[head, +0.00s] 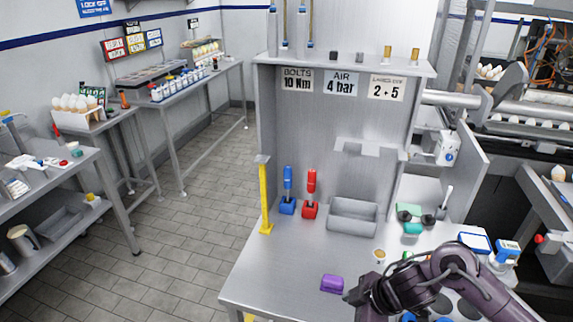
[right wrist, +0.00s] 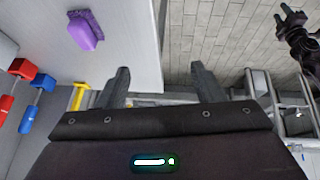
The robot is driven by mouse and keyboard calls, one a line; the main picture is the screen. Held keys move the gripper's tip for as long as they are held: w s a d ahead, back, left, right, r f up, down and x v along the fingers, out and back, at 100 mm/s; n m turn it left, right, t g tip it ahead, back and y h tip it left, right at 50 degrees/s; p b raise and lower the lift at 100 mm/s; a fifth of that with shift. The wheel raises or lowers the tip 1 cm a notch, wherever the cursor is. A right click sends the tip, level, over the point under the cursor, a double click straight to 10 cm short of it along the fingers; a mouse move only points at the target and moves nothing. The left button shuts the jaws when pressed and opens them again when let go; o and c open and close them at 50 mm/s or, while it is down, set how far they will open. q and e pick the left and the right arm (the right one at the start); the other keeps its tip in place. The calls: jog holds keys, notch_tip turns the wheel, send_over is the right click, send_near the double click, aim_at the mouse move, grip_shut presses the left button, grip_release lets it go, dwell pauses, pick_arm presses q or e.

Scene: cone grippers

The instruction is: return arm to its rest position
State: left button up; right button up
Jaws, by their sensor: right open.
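My right arm (head: 435,280) comes in at the lower right of the head view, over the front of the grey workbench (head: 265,282). In the right wrist view my right gripper (right wrist: 158,72) is open, with nothing between its two fingers. A purple block (head: 332,284) lies on the bench just left of the gripper in the head view; it also shows in the right wrist view (right wrist: 86,30), apart from the fingers. A dark arm end, probably my left gripper (right wrist: 290,24), shows at the upper right of the right wrist view; its jaws are unclear.
A yellow post (head: 266,198), a blue-handled tool (head: 287,190), a red-handled tool (head: 310,193) and a grey bin (head: 352,217) stand behind on the bench. Small green parts and a blue-white device (head: 507,251) are at the right. Tiled floor (head: 180,240) at left is clear.

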jog(key=a+r+m+t, duration=0.3)
jog(key=a+m+t, duration=0.15)
jog(key=a, duration=0.25)
jog(key=s+d+f+m+g+h, duration=0.2)
jog(key=s+d+m+g+h, duration=0.25)
jog(key=s+d+m, duration=0.7)
jog(key=s+d+f+n+b, duration=0.1)
jog(key=s+f+n+b, duration=0.1)
jog(key=f, duration=1.4)
jog(key=s+f+n+b, duration=0.1)
jog(key=s+f+b, duration=0.1)
jog(key=f, duration=1.4)
pick_arm(q)
notch_tip(320, 180, down, 8)
jog(key=b, duration=0.3)
jog(key=shift+s+r+b, duration=0.2)
jog(key=shift+s+b, duration=0.1)
jog(key=shift+s, duration=0.1)
pick_arm(e)
jog(key=s+d+f+g, duration=0.1)
jog(key=s+d+f, duration=0.1)
jog(key=s+f, duration=0.8)
jog(key=s+d+f, duration=0.2)
jog(key=s+f, duration=0.8)
jog(key=f, duration=0.4)
jog(key=shift+g, duration=0.4)
jog(key=shift+h, duration=0.25)
